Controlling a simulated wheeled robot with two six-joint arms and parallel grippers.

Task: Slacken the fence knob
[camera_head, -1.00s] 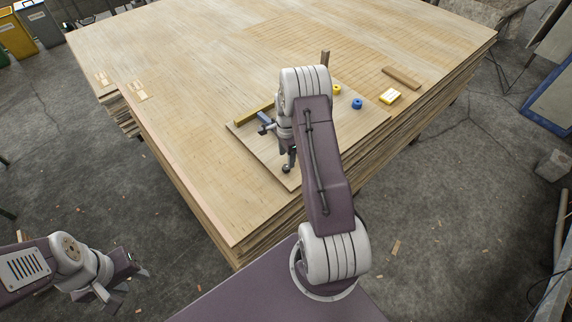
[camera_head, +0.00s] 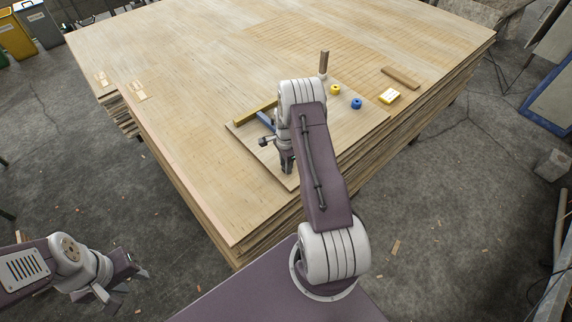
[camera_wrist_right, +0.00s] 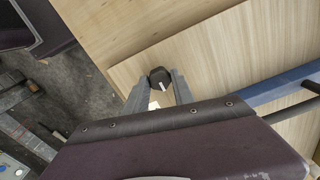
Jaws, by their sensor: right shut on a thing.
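The fence knob (camera_wrist_right: 158,75) is a small dark knob with a white mark, standing over the pale board in the right wrist view. My right gripper (camera_wrist_right: 160,88) has its two grey fingers on either side of it and is shut on it. In the head view my right gripper (camera_head: 287,166) points down at the near corner of the board, and the knob is hidden there. A blue bar (camera_head: 265,121) lies beside it and also shows in the right wrist view (camera_wrist_right: 284,86). My left gripper (camera_head: 121,284) hangs over the floor at lower left, its fingers apart.
The thin board (camera_head: 349,133) lies on a large veneer stack (camera_head: 190,100).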

